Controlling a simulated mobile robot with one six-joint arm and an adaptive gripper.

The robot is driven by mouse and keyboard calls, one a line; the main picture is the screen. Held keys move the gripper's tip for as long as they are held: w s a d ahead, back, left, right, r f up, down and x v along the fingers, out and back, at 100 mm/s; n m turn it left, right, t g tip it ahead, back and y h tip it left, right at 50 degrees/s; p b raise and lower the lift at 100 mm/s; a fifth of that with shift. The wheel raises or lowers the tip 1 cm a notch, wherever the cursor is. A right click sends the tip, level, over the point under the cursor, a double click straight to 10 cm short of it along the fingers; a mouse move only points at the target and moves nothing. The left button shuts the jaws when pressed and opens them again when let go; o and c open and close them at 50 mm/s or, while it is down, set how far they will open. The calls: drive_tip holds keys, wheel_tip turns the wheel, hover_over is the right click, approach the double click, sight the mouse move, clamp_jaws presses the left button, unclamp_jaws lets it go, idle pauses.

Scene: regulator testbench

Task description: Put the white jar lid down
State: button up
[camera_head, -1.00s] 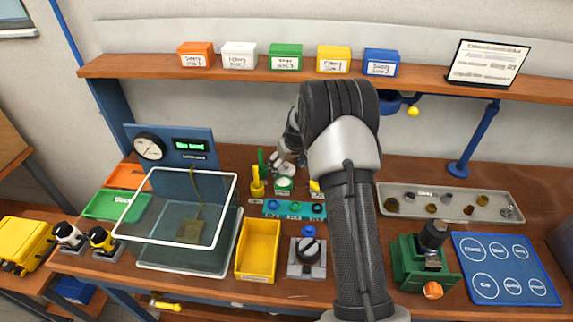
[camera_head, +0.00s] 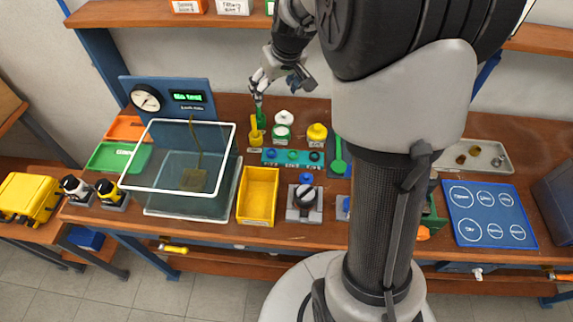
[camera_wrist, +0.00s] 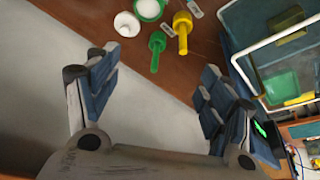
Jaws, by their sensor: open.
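The white jar lid (camera_head: 284,117) lies on the bench just behind an open green-labelled jar (camera_head: 282,133) with white contents. In the wrist view the white lid (camera_wrist: 127,24) rests near the back bench edge, beside the jar (camera_wrist: 149,9). My gripper (camera_head: 262,86) is raised above the bench, behind and to the left of the lid, clear of it. The wrist view shows my gripper (camera_wrist: 154,72) with its fingers spread wide and nothing between them.
A green-handled tool (camera_wrist: 157,45) and a yellow one (camera_wrist: 182,30) stand close to the lid. A yellow-lidded jar (camera_head: 317,133) is to the right. A glass tank (camera_head: 190,210) and a yellow bin (camera_head: 258,196) stand in front. A shelf (camera_head: 130,14) runs above.

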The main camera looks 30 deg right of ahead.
drive_tip(key=s+a+r, duration=0.4)
drive_tip(key=s+a, duration=0.1)
drive_tip(key=s, duration=0.3)
drive_tip(key=s+a+r, duration=0.5)
drive_tip(key=s, duration=0.4)
drive_tip(key=s+a+f, duration=0.2)
drive_tip(key=s+a, duration=0.1)
drive_tip(key=s, duration=1)
drive_tip(key=shift+f, duration=0.15)
drive_tip(key=shift+o, duration=0.6)
